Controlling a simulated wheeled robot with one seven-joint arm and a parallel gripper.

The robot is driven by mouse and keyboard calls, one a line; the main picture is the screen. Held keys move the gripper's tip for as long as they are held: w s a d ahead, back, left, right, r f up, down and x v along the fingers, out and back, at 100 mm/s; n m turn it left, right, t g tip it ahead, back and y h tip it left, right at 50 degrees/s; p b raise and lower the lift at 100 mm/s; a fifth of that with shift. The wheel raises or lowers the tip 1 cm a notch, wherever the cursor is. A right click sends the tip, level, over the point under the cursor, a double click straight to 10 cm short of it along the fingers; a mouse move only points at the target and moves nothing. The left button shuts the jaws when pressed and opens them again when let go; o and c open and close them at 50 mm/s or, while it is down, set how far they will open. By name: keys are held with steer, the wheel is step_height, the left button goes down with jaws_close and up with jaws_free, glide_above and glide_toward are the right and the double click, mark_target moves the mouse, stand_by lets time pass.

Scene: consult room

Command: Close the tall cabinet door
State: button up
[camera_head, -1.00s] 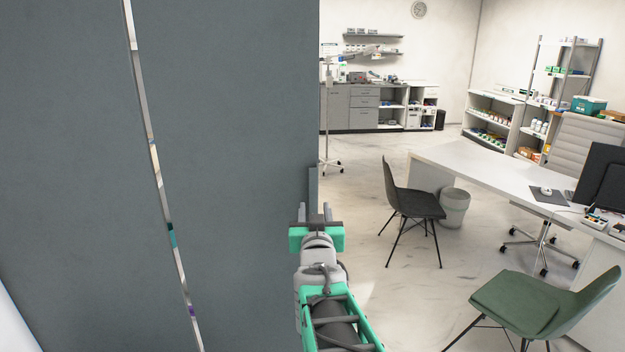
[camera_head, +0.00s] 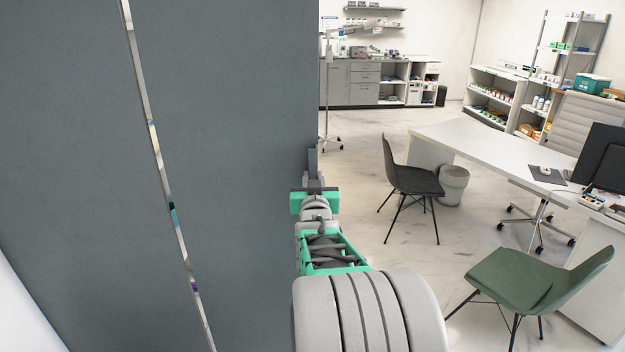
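The tall cabinet's grey front (camera_head: 80,150) fills the left of the view. A narrow slanting slit (camera_head: 160,165) runs down it, with bits of bright and coloured contents showing through. The wide grey door panel (camera_head: 240,130) lies right of the slit. A slim upright grey handle-like bar (camera_head: 312,160) is at the panel's right edge. My gripper (camera_head: 314,182), with a green body, is at the lower end of this bar. Its fingers overlap the bar in the picture, and I cannot tell whether they grip it.
A dark chair (camera_head: 410,180), a bin (camera_head: 453,185) and a white desk (camera_head: 480,145) stand to the right. A green chair (camera_head: 530,280) is at lower right. Pale open floor (camera_head: 365,165) lies between the cabinet and the dark chair.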

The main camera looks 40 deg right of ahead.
jaws_close()
steer(key=shift+w+a, duration=0.1)
stand_by(0.8)
